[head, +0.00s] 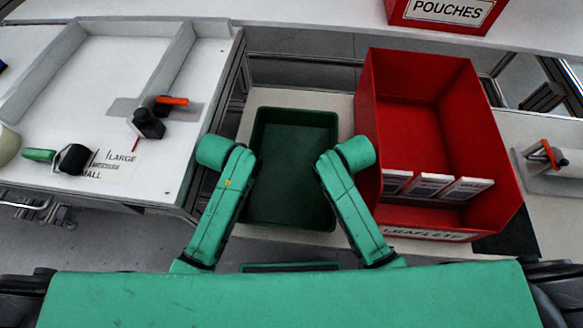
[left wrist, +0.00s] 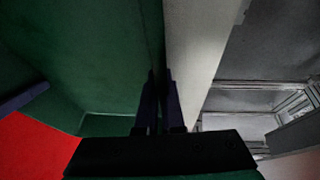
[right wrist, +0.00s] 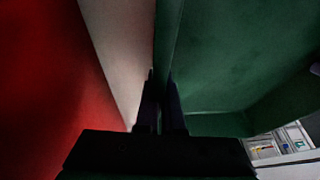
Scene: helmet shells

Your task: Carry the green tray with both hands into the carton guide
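The green tray (head: 290,112) is an empty, dark green open box in the middle of the head view, over a pale surface. My left gripper (left wrist: 160,95) is at its left side wall, with the fingers close together around the wall's edge. My right gripper (right wrist: 160,95) is at its right side wall in the same way. In the head view my forearms hide the fingertips. No carton guide is labelled; a pale frame with raised walls (head: 180,58) on the left bench may be it. Whether the tray is lifted is hard to tell.
A red box (head: 420,95) with several white leaflet packs (head: 432,186) stands close to the tray's right side. A black-and-orange tool (head: 150,122) and a green-handled tool (head: 70,157) lie on the left bench. A red pouches box (head: 440,14) is at the back.

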